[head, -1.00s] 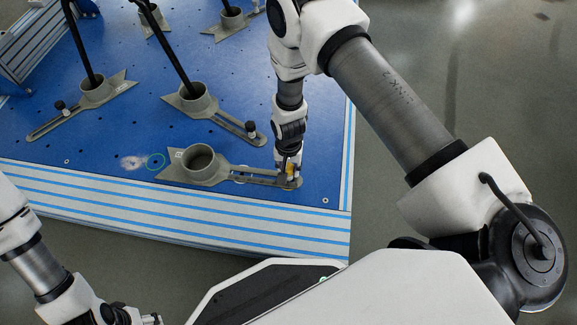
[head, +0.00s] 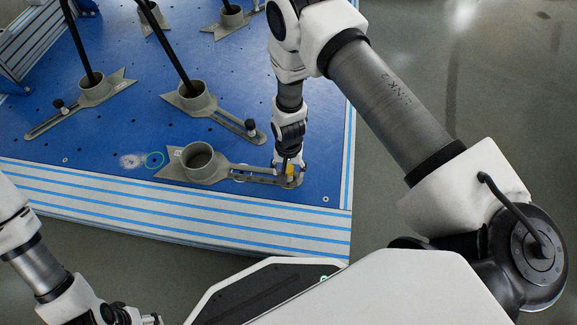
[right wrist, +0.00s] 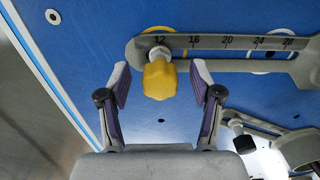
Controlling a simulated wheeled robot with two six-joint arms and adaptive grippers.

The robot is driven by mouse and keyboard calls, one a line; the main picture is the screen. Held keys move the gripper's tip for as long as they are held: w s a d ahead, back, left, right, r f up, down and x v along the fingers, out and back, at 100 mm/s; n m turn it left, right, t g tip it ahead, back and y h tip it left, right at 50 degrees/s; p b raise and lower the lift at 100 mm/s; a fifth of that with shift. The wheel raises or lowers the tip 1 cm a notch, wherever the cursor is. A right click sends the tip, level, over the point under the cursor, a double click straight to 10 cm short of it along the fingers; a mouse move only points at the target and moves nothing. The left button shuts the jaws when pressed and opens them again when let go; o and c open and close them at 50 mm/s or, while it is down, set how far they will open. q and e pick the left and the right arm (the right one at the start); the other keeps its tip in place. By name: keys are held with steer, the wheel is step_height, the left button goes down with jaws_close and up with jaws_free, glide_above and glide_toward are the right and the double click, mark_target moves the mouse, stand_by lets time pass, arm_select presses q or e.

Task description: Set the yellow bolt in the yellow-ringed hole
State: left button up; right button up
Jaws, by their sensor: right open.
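The yellow bolt (right wrist: 160,80) stands at the end of the slotted arm of a grey bracket (right wrist: 220,41), by the 12 mark. Its pale shank meets the slot; how deep it sits is hidden. Part of a yellow ring (right wrist: 182,51) shows on the blue plate around that slot end; the hole is covered. My right gripper (right wrist: 160,78) is open, with one finger on each side of the yellow head and gaps between. In the head view, the bolt (head: 290,170) shows small at my right gripper (head: 289,176). My left gripper (head: 152,321) is partly cut off at the bottom edge.
The bracket's round socket (head: 199,160) is empty. Other brackets (head: 192,97) with black-knobbed bolts and dark poles stand farther back on the blue plate (head: 120,150). The plate's right edge is close to my right gripper.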

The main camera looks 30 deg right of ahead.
steer(key=shift+r, duration=0.15)
step_height(320, 180, up, 12)
steer(key=shift+s, duration=0.1)
stand_by(0.6)
